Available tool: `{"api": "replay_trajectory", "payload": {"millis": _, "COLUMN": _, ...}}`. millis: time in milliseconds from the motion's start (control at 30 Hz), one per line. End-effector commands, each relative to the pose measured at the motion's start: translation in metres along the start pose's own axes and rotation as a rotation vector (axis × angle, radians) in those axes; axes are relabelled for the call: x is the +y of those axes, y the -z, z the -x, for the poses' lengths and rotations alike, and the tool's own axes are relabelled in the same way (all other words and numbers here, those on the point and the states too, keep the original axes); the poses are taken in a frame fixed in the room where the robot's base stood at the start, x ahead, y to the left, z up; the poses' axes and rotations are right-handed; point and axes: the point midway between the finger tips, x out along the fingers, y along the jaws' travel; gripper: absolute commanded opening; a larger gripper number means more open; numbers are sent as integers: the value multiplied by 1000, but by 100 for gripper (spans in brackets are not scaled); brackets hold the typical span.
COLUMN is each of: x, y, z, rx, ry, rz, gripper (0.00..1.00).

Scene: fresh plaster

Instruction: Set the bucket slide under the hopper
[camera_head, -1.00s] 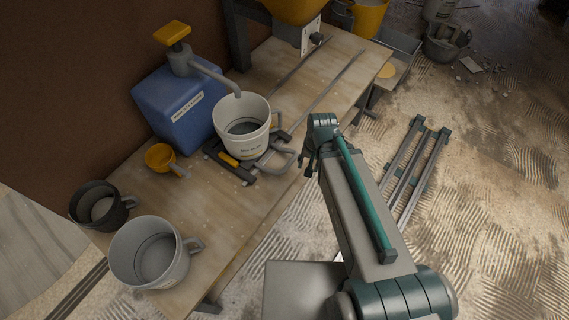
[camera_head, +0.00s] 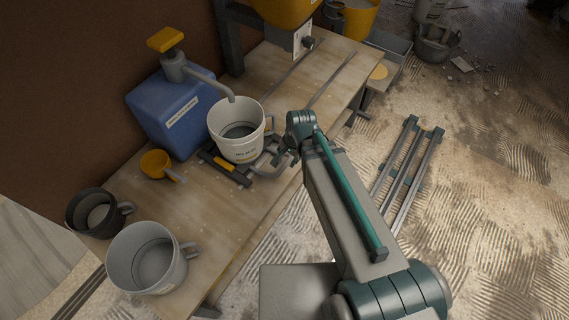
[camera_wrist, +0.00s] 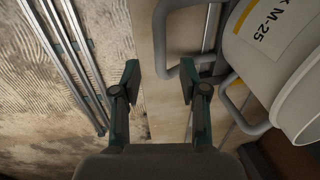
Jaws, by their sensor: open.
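The white bucket (camera_head: 236,145) stands upright on the bucket slide (camera_head: 238,176), a dark frame with a yellow strip, on the bench. In the wrist view the bucket (camera_wrist: 268,62) is at the right. The yellow hopper (camera_head: 285,10) is up the bench at the top, away from the bucket. My gripper (camera_head: 284,158) is at the bench edge, right of the slide. Its open fingers (camera_wrist: 158,80) show in the wrist view, with the bend of a grey loop handle (camera_wrist: 161,67) between them in the picture. I cannot tell whether they touch it.
Two rails (camera_head: 330,80) run along the bench (camera_head: 225,215) toward the hopper. A blue pump container (camera_head: 172,110) stands behind the bucket. A yellow scoop (camera_head: 156,164), a dark mug-like pail (camera_head: 94,212) and a white pail (camera_head: 148,258) are at the left. Metal rails (camera_head: 405,165) lie on the floor.

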Motion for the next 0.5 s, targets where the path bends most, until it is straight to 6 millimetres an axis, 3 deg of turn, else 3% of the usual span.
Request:
{"api": "replay_trajectory", "payload": {"millis": 300, "x": -1, "y": 1, "z": -41, "rx": -1, "ry": -1, "rz": 0, "gripper": 43}}
{"api": "replay_trajectory", "payload": {"millis": 500, "x": 0, "y": 0, "z": -56, "rx": -1, "ry": -1, "rz": 1, "gripper": 43}}
